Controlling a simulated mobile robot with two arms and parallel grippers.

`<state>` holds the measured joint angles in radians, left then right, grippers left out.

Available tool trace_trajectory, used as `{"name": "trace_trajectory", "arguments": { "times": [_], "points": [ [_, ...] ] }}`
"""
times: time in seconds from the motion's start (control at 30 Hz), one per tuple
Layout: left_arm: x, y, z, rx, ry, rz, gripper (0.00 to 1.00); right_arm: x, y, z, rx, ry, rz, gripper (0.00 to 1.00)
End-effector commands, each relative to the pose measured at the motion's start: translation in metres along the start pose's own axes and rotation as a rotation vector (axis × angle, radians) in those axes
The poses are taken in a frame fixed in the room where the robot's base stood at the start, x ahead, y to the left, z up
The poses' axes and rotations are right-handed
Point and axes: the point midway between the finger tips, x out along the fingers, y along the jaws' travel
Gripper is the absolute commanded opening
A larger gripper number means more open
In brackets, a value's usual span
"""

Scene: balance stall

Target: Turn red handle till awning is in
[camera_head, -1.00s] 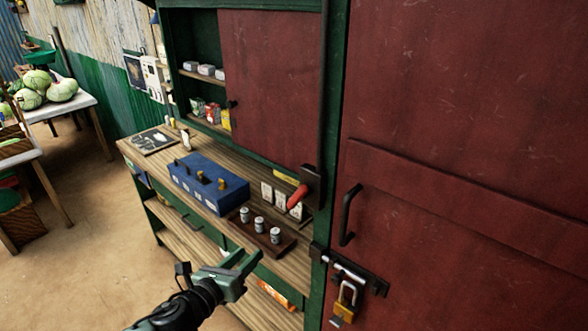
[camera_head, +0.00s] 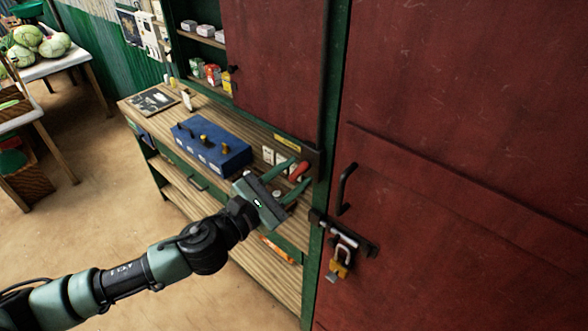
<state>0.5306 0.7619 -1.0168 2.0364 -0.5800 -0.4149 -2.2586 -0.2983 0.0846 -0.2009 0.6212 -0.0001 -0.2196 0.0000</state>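The red handle (camera_head: 299,172) sits on a dark crank plate (camera_head: 312,158) fixed to the green post at the right end of the counter. My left gripper (camera_head: 302,174) reaches up from the lower left, its two greenish fingers spread apart. The fingertips are at the red handle, which shows between them; I cannot tell whether they touch it. The gripper body hides part of the counter and most of the dark tray of small cans. The awning is not visible, and my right gripper is not in view.
A blue box (camera_head: 212,145) with brass knobs stands on the wooden counter (camera_head: 185,112). A dark red door with a black pull (camera_head: 346,190) and a brass padlock (camera_head: 340,262) is close on the right. Cabbages lie on a table at the upper left. Sandy floor is clear at lower left.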

Motion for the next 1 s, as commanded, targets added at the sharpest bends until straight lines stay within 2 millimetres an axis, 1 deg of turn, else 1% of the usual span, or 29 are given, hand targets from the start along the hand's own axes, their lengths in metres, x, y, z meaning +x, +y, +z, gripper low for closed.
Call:
{"name": "trace_trajectory", "arguments": {
  "times": [0.27, 0.3, 0.37, 0.4, 0.77, 1.0],
  "points": [
    [0.002, -0.0001, -0.0004, 0.0, 0.0, 0.0, 0.38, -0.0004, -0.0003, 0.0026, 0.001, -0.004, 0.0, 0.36],
    [0.002, -0.0001, -0.0004, 0.0, 0.0, 0.0, 0.27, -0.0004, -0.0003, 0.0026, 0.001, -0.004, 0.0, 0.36],
    [0.0019, -0.0001, -0.0003, 0.0, 0.0, 0.0, 0.1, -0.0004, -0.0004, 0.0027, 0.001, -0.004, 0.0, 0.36],
    [0.0019, -0.0001, -0.0003, 0.0, 0.0, 0.0, 0.0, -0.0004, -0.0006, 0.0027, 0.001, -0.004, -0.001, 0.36],
    [0.0018, -0.0002, -0.0005, -0.03, 0.0, 0.0, 0.0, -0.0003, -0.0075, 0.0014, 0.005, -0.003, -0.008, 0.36],
    [0.0018, -0.0002, -0.0004, -0.155, 0.0, 0.0, 0.0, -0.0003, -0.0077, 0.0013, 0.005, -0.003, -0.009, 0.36]
  ]
}}
